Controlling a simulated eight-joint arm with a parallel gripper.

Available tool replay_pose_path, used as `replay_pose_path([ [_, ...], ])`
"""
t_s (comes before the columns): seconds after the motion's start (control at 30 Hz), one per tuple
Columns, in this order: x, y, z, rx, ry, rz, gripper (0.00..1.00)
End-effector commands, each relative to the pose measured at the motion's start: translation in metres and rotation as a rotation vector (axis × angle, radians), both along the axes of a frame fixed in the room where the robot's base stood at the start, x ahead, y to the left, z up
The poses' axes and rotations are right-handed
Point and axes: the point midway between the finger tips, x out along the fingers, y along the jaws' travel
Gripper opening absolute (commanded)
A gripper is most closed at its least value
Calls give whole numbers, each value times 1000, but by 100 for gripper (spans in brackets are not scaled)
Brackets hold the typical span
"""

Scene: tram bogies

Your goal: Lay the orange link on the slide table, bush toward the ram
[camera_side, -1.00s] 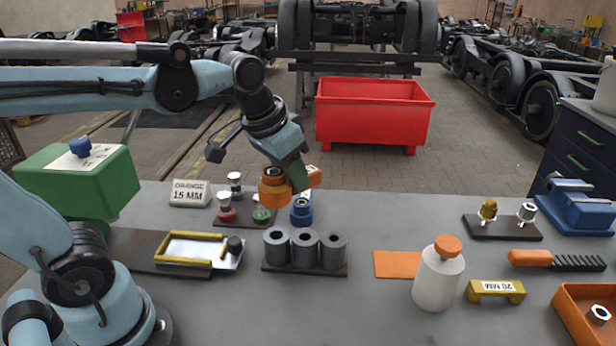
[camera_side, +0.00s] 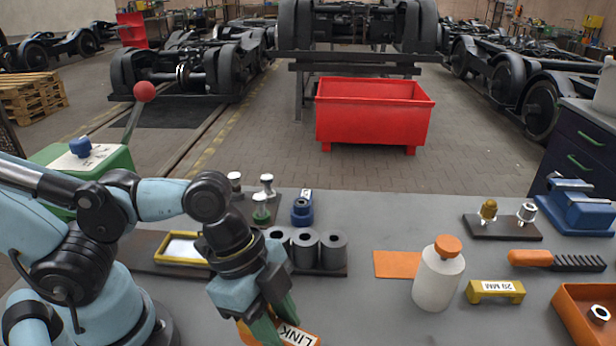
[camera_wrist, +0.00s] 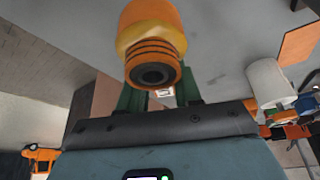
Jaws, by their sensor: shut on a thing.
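The orange link (camera_side: 302,336) is held between the green fingers of my gripper (camera_side: 275,325), low at the front edge of the side view and partly cut off. Its label reads LINK. In the wrist view the link's round orange end (camera_wrist: 150,25), with a dark-holed ringed bush (camera_wrist: 153,72), shows in front of my gripper (camera_wrist: 158,97). The slide table (camera_side: 182,250), a pale plate with yellow rails, lies behind and left of my gripper. My arm hides its right part. The green press (camera_side: 115,160) stands left of it; I cannot make out its ram.
Grey cylinders (camera_side: 332,250) stand on a dark base just behind my gripper. A white bottle (camera_side: 438,285) with an orange cap, an orange pad (camera_side: 397,264) and a yellow 20 MM block (camera_side: 495,291) are to the right. Bench between gripper and bottle is clear.

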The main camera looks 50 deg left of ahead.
Motion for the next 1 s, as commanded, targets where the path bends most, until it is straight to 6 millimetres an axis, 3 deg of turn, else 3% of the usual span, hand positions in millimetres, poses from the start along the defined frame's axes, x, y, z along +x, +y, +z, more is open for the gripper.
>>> replay_pose_path([
  [0.3,1,0,-26,-1,-1,4,0],
  [1.0,2,0,-57,-1,-1,4,0],
])
